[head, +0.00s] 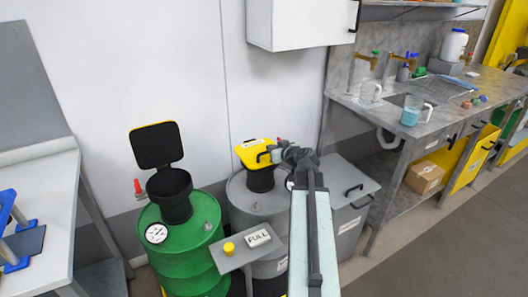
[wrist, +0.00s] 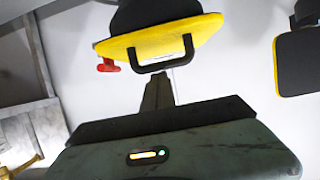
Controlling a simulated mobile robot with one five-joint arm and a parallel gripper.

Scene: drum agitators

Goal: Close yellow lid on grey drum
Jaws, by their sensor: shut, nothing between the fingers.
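The grey drum (head: 236,196) stands behind and right of the green drum, with a black funnel (head: 262,180) on top. Its yellow lid (head: 250,148) lies over the funnel mouth, slightly tilted in the picture; whether it sits flush cannot be told. The lid's black handle also shows in the wrist view (wrist: 160,65), with the yellow lid (wrist: 120,45) behind it. My gripper (head: 276,151) is beside the lid's right edge, near the handle. In the wrist view my gripper (wrist: 158,78) is shut and empty, its tip close to the handle; contact is unclear.
The green drum (head: 190,250) has a black lid (head: 156,146) standing open. A plate with a FULL label (head: 258,238) and yellow knob (head: 229,248) is in front.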

